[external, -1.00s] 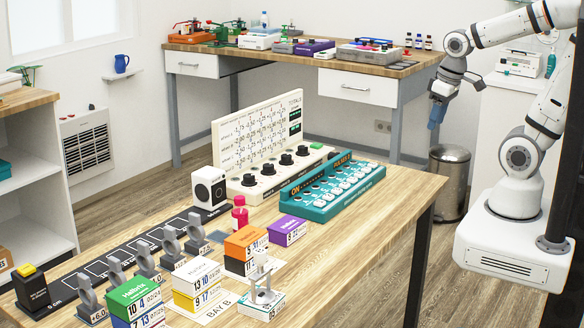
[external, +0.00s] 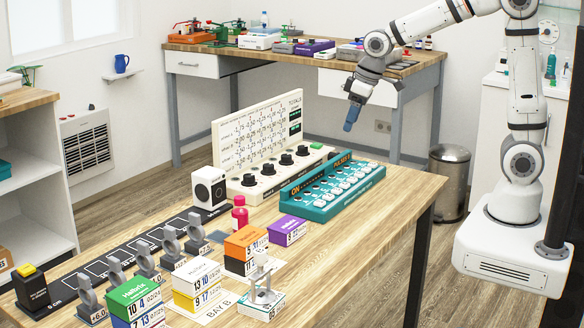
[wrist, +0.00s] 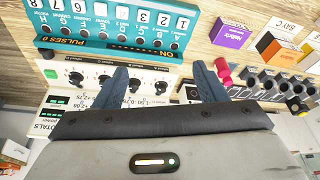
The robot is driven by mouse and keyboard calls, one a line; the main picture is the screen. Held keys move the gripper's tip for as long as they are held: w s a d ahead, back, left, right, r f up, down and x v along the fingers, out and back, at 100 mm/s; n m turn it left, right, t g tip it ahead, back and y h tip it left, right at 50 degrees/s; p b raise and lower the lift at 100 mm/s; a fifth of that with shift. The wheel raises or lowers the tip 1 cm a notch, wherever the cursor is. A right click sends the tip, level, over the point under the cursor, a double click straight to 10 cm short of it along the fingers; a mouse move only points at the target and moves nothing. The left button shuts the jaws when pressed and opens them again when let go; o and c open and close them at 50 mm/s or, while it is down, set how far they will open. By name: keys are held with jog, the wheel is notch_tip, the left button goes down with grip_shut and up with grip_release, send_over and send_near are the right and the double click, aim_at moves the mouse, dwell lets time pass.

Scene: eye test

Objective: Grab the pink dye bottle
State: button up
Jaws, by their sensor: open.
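The pink dye bottle (external: 240,214) stands upright on the wooden table, in front of the white speaker-like box and left of the teal panel. In the wrist view the pink bottle (wrist: 223,72) shows just beyond the right fingertip, partly hidden by that finger. My gripper (external: 350,119) is high above the far right part of the table, well apart from the bottle, fingers pointing down. In the wrist view its two blue fingers (wrist: 160,75) are spread wide with nothing held between them.
The teal pulse panel (external: 333,192) and the white totals board (external: 258,140) stand between my gripper and the bottle. The table's right front is clear.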

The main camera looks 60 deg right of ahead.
jog(key=w+a+f+n, duration=0.2)
jog(key=w+a+f, duration=0.4)
jog(key=w+a, duration=0.4)
jog(key=n+y+b, duration=0.2)
send_over(240, 215)
jog(key=s+d, duration=0.1)
jog(key=d, duration=0.2)
notch_tip(240, 215, down, 9)
jog(key=shift+d+f, duration=0.15)
jog(key=shift+f, duration=0.05)
jog(key=p+x, duration=0.1)
jog(key=x, duration=0.6)
jog(key=shift+w+d+f, duration=0.1)
jog(key=shift+w+f, duration=0.1)
jog(key=shift+w, duration=0.05)
jog(key=c, duration=1.1)
jog(key=shift+c, duration=0.2)
